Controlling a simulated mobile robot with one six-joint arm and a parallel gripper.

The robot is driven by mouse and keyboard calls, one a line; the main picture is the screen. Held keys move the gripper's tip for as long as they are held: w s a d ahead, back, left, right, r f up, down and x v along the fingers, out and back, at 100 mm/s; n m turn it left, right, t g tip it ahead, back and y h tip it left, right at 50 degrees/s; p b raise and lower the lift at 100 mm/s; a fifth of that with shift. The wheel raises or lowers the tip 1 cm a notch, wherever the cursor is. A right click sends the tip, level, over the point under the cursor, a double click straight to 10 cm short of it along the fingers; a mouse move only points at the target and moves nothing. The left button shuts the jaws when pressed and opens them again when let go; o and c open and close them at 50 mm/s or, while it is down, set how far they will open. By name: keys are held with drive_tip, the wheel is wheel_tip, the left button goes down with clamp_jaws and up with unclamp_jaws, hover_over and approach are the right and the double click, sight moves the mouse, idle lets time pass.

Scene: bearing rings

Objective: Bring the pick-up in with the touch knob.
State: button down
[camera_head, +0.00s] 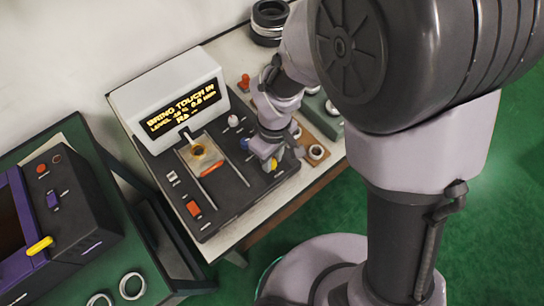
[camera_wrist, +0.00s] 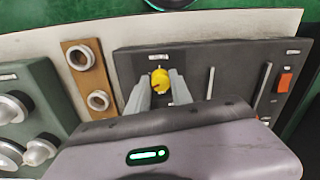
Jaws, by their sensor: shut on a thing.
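The instrument (camera_head: 230,190) is a dark panel with a white display housing (camera_head: 150,95) at its back. Its screen (camera_head: 183,108) shows yellow text beginning "BRING TOUCH IN"; the smaller lines are hard to read. A small pale pick-up (camera_head: 188,137) reaches down from the housing near a ring (camera_head: 199,152) on a light plate. My gripper (camera_wrist: 158,84) is shut on a yellow knob (camera_wrist: 160,77), with one finger on each side. In the head view the knob (camera_head: 274,164) shows partly behind my gripper. Its label is too small to read.
A wooden strip with rings (camera_wrist: 86,70) and a green block with round metal parts (camera_wrist: 30,110) lie beside the panel. The panel also carries a blue knob (camera_head: 245,144), a white knob (camera_head: 234,121) and a red switch (camera_head: 194,208). Another console (camera_head: 50,215) stands left.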

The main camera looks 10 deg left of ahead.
sight(274, 162)
drive_tip(key=shift+m, duration=0.3)
drive_tip(key=m, duration=0.4)
drive_tip(key=shift+m+b, duration=0.3)
drive_tip(key=shift+s+a+m+b, duration=0.1)
drive_tip(key=shift+m+b, duration=0.2)
drive_tip(key=shift+m, duration=1.9)
drive_tip(key=c, duration=1.1)
unclamp_jaws()
drive_tip(key=shift+c, duration=0.2)
wheel_tip(274, 162, up, 17)
drive_tip(key=p, duration=0.7)
drive_tip(key=shift+d+r, duration=0.2)
drive_tip(key=shift+d, duration=0.15)
